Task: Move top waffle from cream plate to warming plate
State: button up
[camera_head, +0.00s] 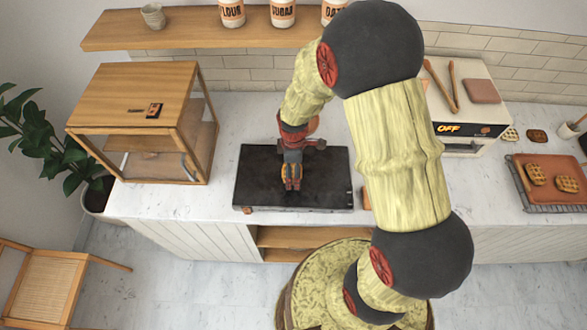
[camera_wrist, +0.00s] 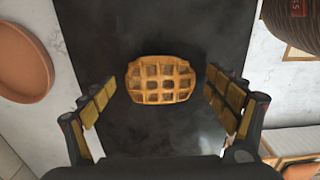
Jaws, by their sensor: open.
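A golden-brown waffle (camera_wrist: 160,80) lies flat on the black warming plate (camera_wrist: 150,25), seen in the wrist view. In the head view the warming plate (camera_head: 255,165) sits on the counter. My gripper (camera_head: 292,187) is over its middle, pointing down. In the wrist view my gripper (camera_wrist: 160,77) is open, with one finger on each side of the waffle and visible gaps between. In the head view my gripper mostly hides the waffle. I cannot make out a cream plate in either view.
A wooden cabinet (camera_head: 135,85) stands left of the warming plate. A white oven (camera_head: 475,105) stands to the right. Farther right, a terracotta tray (camera_head: 520,172) holds waffles. A round terracotta dish (camera_wrist: 22,62) shows in the wrist view. The counter just left of the warming plate is clear.

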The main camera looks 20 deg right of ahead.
notch_tip(320, 180, up, 12)
jog(key=p, duration=0.1)
notch_tip(320, 180, up, 14)
jog(key=m+t, duration=0.3)
jog(key=m, duration=0.3)
send_over(293, 171)
jog(key=s, duration=0.5)
jog(key=s+r+m+t, duration=0.2)
jog(key=s+r+m, duration=0.5)
jog(key=s+r, duration=0.2)
jog(key=s, duration=0.2)
jog(key=shift+s+d+r+m+t, duration=0.15)
jog(key=shift+s+r+m+t, duration=0.15)
jog(key=shift+s+r, duration=0.1)
notch_tip(293, 171, down, 13)
jog(key=b, duration=1.2)
jog(key=shift+r+b, duration=0.2)
jog(key=shift+b, duration=0.15)
